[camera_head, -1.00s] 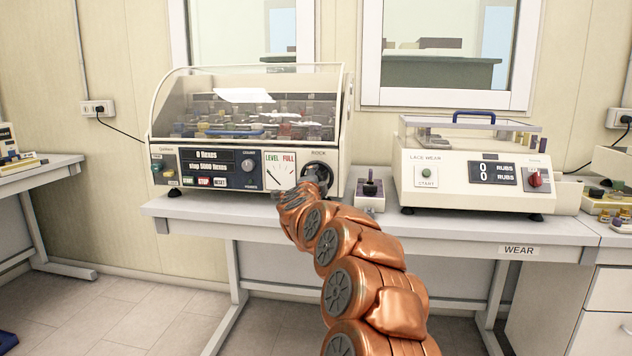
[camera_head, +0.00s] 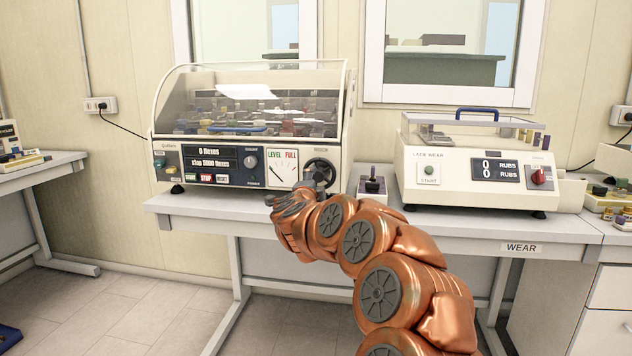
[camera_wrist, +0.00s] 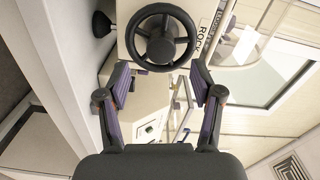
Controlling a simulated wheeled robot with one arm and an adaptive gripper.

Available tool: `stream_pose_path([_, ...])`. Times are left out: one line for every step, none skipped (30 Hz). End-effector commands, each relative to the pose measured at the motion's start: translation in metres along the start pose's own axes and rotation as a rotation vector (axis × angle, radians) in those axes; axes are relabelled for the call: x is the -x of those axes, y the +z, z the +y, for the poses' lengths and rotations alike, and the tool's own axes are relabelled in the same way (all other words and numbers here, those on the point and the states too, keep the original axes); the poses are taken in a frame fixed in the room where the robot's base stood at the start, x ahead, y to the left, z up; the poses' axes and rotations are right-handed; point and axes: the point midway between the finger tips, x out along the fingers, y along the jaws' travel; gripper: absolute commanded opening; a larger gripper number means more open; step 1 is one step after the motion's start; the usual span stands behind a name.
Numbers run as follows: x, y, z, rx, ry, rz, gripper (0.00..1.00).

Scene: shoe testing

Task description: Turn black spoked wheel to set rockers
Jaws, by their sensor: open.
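The black spoked wheel (camera_head: 320,171) is on the right of the cream flexing machine's front panel (camera_head: 215,168), under the word ROCK. The wrist view shows the wheel (camera_wrist: 160,46) almost whole, at the top just beyond my fingertips. My gripper (camera_head: 313,188) is in front of the wheel's lower part in the head view and hides some of it. In the wrist view my gripper (camera_wrist: 159,76) is open and empty, its two fingers spread to either side below the wheel, apart from its rim. The LEVEL/FULL gauge (camera_head: 282,168) is left of the wheel; its needles are too small to read surely.
A small box with a dark knob (camera_head: 373,185) stands on the bench right of the wheel. The LACE WEAR machine (camera_head: 470,170) stands farther right. The bench's front edge (camera_head: 190,207) runs below my gripper. A clear cover (camera_head: 255,95) tops the flexing machine.

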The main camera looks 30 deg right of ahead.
Motion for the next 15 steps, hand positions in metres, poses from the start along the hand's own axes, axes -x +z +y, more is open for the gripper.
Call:
stream_pose_path([0.007, 0.0, -0.001, -0.002, -0.001, -0.003, 0.66])
stream_pose_path([0.011, 0.0, -0.002, -0.002, -0.002, -0.004, 0.66])
stream_pose_path([0.016, 0.0, -0.003, -0.003, -0.002, -0.003, 0.66])
stream_pose_path([0.02, 0.0, -0.002, -0.003, -0.002, -0.003, 0.66])
stream_pose_path([0.024, 0.0, -0.002, -0.002, -0.002, -0.003, 0.66])
stream_pose_path([0.029, 0.0, -0.001, 0.0, -0.001, -0.002, 0.66])
stream_pose_path([0.032, 0.0, -0.001, 0.0, -0.001, -0.002, 0.66])
stream_pose_path([0.035, 0.0, -0.001, 0.0, -0.002, -0.002, 0.66])
stream_pose_path([0.039, 0.0, -0.001, -0.001, -0.002, -0.002, 0.66])
stream_pose_path([0.042, -0.001, -0.002, -0.002, -0.002, -0.002, 0.66])
stream_pose_path([0.044, -0.001, -0.002, -0.002, -0.002, -0.002, 0.66])
stream_pose_path([0.047, -0.001, -0.002, -0.002, -0.002, -0.002, 0.66])
stream_pose_path([0.049, -0.001, -0.002, -0.002, -0.002, -0.002, 0.66])
stream_pose_path([0.051, -0.001, -0.001, -0.002, -0.002, -0.001, 0.66])
stream_pose_path([0.052, -0.001, -0.001, -0.001, -0.002, -0.001, 0.66])
